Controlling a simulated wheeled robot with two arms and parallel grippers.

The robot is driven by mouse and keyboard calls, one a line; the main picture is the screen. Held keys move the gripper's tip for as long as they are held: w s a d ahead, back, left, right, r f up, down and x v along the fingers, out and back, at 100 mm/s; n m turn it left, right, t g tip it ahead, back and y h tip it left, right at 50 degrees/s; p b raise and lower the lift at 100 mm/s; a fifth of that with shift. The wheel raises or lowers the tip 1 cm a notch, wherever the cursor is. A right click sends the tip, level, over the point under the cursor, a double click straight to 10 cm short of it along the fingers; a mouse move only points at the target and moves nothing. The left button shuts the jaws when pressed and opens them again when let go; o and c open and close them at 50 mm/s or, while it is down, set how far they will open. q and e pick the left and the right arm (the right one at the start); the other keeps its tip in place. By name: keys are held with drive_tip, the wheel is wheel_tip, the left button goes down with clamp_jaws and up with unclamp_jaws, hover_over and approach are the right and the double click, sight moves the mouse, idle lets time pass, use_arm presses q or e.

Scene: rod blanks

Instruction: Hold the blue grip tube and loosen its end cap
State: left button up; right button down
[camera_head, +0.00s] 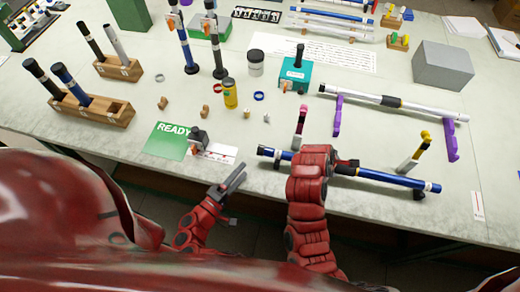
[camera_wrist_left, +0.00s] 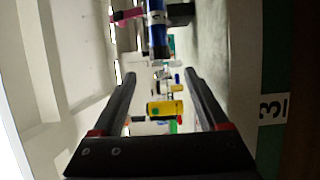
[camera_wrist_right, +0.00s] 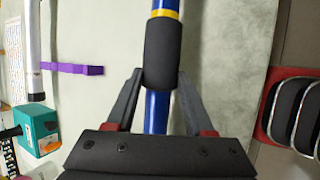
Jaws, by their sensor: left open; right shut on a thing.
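The blue grip tube (camera_head: 395,179) lies across supports near the table's front edge, with a black grip sleeve at its middle. Its left end carries a dark end cap (camera_head: 262,151) beside a pale ring. My right gripper (camera_head: 345,164) is shut on the tube; the right wrist view shows its fingers either side of the black sleeve (camera_wrist_right: 162,55) and a yellow band above. My left gripper (camera_head: 238,177) is open and empty, left of and apart from the capped end. In the left wrist view the tube's end (camera_wrist_left: 158,38) shows at the top, beyond the fingers (camera_wrist_left: 158,80).
A white rod (camera_head: 425,105) rests on purple stands (camera_head: 337,117) behind. Pink (camera_head: 299,127) and yellow-black (camera_head: 413,152) uprights stand by the tube. A green READY card (camera_head: 170,141) and dark block (camera_head: 198,138) lie to the left. Wooden racks (camera_head: 92,107) and a yellow can (camera_head: 230,94) are farther off.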

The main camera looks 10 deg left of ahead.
sight(260, 150)
use_arm(q)
drive_tip(key=x, duration=1.1)
drive_tip(key=shift+w, duration=0.15)
clamp_jaws()
